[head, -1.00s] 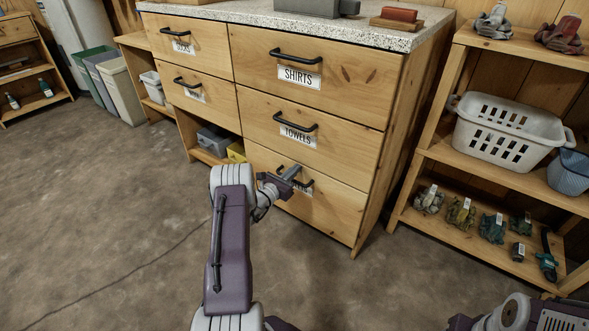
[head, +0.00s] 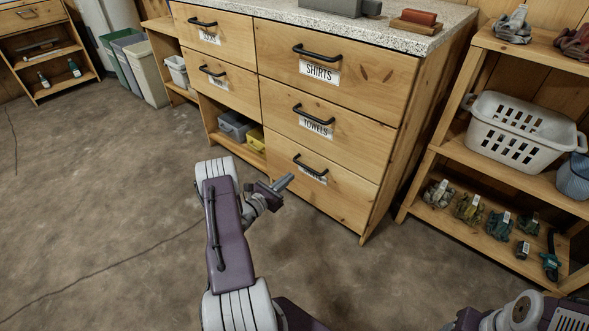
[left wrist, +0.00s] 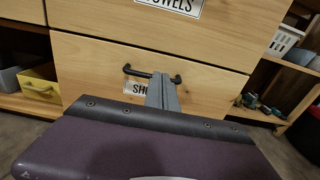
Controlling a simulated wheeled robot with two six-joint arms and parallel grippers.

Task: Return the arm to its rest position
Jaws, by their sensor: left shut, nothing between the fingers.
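My left gripper (head: 284,183) is shut with nothing between its fingers. In the head view it is in front of the bottom right drawer (head: 335,200) of the wooden cabinet, with floor showing around it. In the left wrist view the shut fingers (left wrist: 162,92) point at the lower drawer's black handle (left wrist: 150,73) and overlap part of its label. The left wrist view shows that drawer closed. My right gripper is not in view; only part of my own body shows at the bottom right.
A shelf unit (head: 425,184) with a white basket (head: 520,135) stands to the right. The cabinet's drawers look closed. Bins (head: 140,75) stand at the back left. An open bay holds a yellow box (head: 256,139). The floor (head: 100,220) on the left is clear.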

